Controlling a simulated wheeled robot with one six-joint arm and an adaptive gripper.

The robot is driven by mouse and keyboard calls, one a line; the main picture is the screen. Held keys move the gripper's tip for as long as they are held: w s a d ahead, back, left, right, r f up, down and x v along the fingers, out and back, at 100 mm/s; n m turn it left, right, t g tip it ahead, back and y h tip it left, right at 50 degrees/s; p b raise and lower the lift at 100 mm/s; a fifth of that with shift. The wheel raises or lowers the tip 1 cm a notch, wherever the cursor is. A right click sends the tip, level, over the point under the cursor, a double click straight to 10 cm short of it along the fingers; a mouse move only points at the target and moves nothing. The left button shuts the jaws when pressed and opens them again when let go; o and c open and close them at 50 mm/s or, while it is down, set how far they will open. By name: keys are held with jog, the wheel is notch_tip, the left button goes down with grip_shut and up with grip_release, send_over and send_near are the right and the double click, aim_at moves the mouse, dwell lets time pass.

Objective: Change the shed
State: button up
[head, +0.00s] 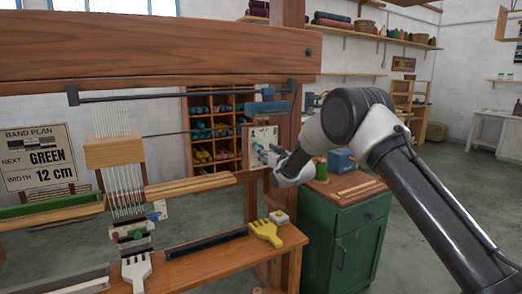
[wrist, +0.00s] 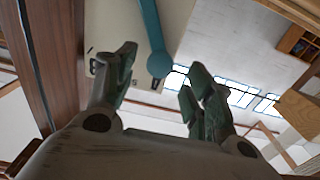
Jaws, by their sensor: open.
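The wooden loom (head: 160,60) fills the left of the head view. White warp threads (head: 120,190) pass through its wooden heddle block (head: 114,151). A cream panel (head: 264,133) is by the loom's right post, and it also shows in the wrist view (wrist: 110,25). A teal lever (wrist: 150,28) with a round end runs across this panel in the wrist view. My gripper (wrist: 158,78) is open, with its two fingers apart and the lever's round end near the gap between them. I cannot tell whether a finger touches it. In the head view my gripper (head: 270,153) is in front of the panel.
A green cabinet (head: 345,238) stands right of the post, below my arm. Skein shelves (head: 212,130) stand behind. Floor at right is clear.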

jog(key=x, duration=0.5)
jog(key=shift+w+a+f, duration=0.1)
grip_shut()
